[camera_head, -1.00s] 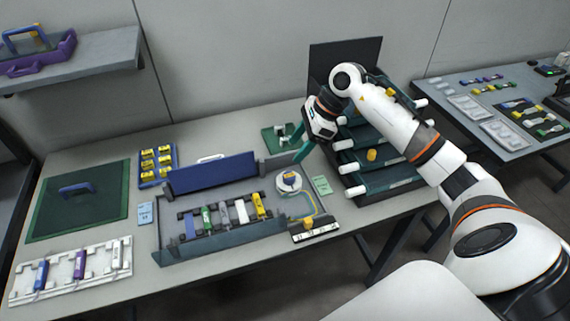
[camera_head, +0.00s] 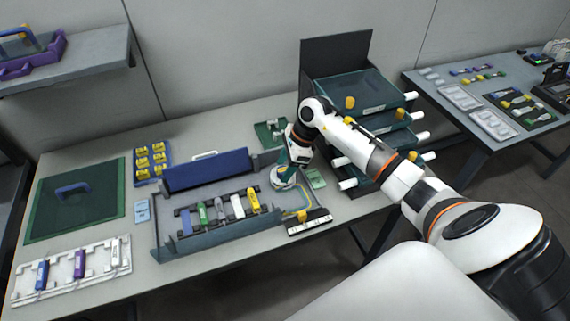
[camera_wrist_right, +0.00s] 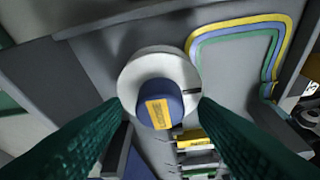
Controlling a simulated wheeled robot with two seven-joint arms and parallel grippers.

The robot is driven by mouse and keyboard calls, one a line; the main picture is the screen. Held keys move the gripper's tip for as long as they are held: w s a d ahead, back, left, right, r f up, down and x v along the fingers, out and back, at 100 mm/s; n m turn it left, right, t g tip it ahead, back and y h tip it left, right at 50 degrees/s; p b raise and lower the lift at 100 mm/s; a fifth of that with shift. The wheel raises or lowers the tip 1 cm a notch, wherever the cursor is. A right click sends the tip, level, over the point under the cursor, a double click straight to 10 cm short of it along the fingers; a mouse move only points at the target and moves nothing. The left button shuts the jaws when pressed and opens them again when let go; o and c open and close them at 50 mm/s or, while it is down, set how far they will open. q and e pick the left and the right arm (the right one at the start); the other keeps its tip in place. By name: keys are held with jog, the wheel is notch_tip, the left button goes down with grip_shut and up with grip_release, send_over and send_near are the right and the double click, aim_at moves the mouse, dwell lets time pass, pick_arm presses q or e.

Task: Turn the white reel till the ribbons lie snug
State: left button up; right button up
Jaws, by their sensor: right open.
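The white reel (camera_wrist_right: 185,68) sits flat in the grey splice tray (camera_head: 172,246). It carries a blue knob (camera_wrist_right: 148,92) with a yellow label, and a dark mark shows on the reel's right side. My right gripper (camera_head: 282,180) is over the reel and hides most of it in the head view. In the wrist view its two green fingers (camera_wrist_right: 158,112) are open, one on each side of the knob, with gaps to it. Yellow, blue and green ribbons (camera_wrist_right: 235,30) run in a loop beside the reel. My left gripper is not in view.
Several coloured cartridges (camera_head: 220,210) stand in the tray left of the reel. The tray's blue lid (camera_head: 208,170) stands up behind them. A rack of dark drawers (camera_head: 365,95) rises at the right, beside my right arm. A small black-and-white block (camera_head: 309,223) is at the tray's front right.

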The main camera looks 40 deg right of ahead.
jog(key=shift+f, duration=0.1)
jog(key=c, duration=1)
jog(key=shift+m, duration=0.3)
jog(key=m+t+h, duration=0.1)
jog(key=m, duration=0.2)
jog(key=shift+s+m, duration=0.1)
jog(key=shift+m, duration=0.2)
jog(key=m, duration=0.2)
jog(key=m+t+h, duration=0.1)
jog(key=m, duration=0.1)
jog(key=shift+a+m+t+b, duration=0.2)
jog(key=shift+m+t+b, duration=0.1)
jog(key=shift+b, duration=0.05)
jog(key=m+h+b, duration=0.1)
jog(key=m+h, duration=0.1)
jog(key=m, duration=0.2)
jog(key=shift+a, duration=0.15)
jog(key=shift+m+h+b, duration=0.75)
jog(key=shift+m+h, duration=0.05)
jog(key=shift+m, duration=1.4)
